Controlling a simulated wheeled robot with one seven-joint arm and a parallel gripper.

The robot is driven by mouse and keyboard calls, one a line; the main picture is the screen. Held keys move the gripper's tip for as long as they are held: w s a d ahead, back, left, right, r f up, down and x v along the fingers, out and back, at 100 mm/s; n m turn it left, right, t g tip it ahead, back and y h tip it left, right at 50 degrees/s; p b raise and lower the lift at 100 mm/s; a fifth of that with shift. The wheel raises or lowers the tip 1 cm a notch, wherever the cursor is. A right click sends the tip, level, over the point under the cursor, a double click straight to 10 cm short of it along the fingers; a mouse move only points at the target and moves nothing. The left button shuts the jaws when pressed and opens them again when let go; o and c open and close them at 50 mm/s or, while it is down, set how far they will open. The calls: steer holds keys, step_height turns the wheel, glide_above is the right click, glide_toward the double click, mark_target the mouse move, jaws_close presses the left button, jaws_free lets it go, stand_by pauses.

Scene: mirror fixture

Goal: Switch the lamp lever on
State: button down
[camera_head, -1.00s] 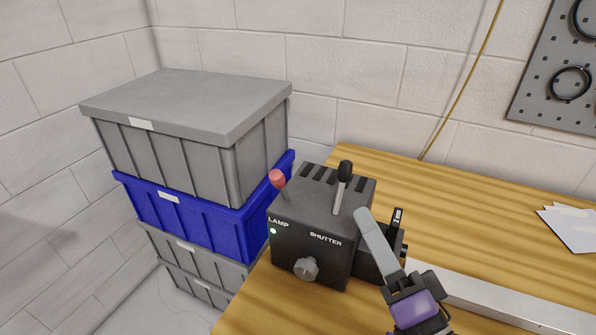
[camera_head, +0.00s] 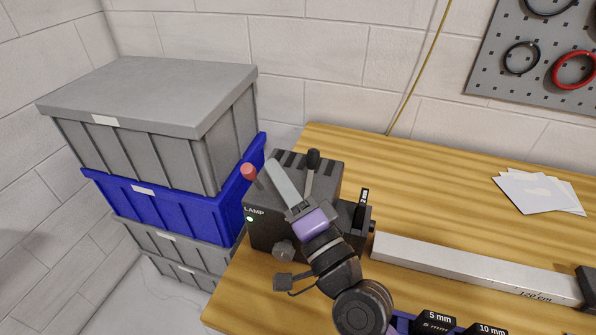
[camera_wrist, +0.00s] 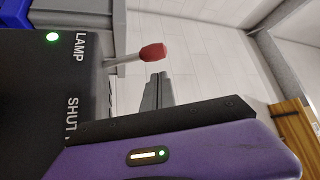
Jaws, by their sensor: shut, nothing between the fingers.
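The dark control box (camera_head: 266,238) sits at the left end of the wooden bench. Its red-tipped LAMP lever (camera_head: 248,170) leans up and left; it also shows in the wrist view (camera_wrist: 152,52), sticking out from the box. A small green light (camera_head: 250,219) glows near the LAMP label. The black-tipped SHUTTER lever (camera_head: 313,160) stands at the right. My gripper (camera_head: 271,163) is shut and empty, its fingers between the two levers, just right of the red knob. In the wrist view my fingertips (camera_wrist: 158,80) appear beside the red lever; I cannot tell if they touch.
Stacked grey and blue crates (camera_head: 165,200) stand left of the bench. A metal rail (camera_head: 470,268) runs right from the box. White papers (camera_head: 540,192) lie on the bench (camera_head: 430,190). A pegboard (camera_head: 540,60) hangs behind. Labelled pieces (camera_head: 435,322) sit at the front.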

steer(key=shift+s+a+f, duration=0.1)
steer(key=shift+a+f, duration=0.1)
steer(key=shift+a, duration=0.4)
steer(key=shift+s+f, duration=0.2)
steer(key=shift+f, duration=0.05)
steer(key=b, duration=0.2)
steer(key=n+b, duration=0.1)
steer(key=b, duration=0.2)
steer(key=shift+s+a+f+y, duration=0.2)
steer(key=shift+s+f+y, duration=0.1)
steer(key=shift+s+f, duration=0.1)
steer(key=shift+r, duration=0.2)
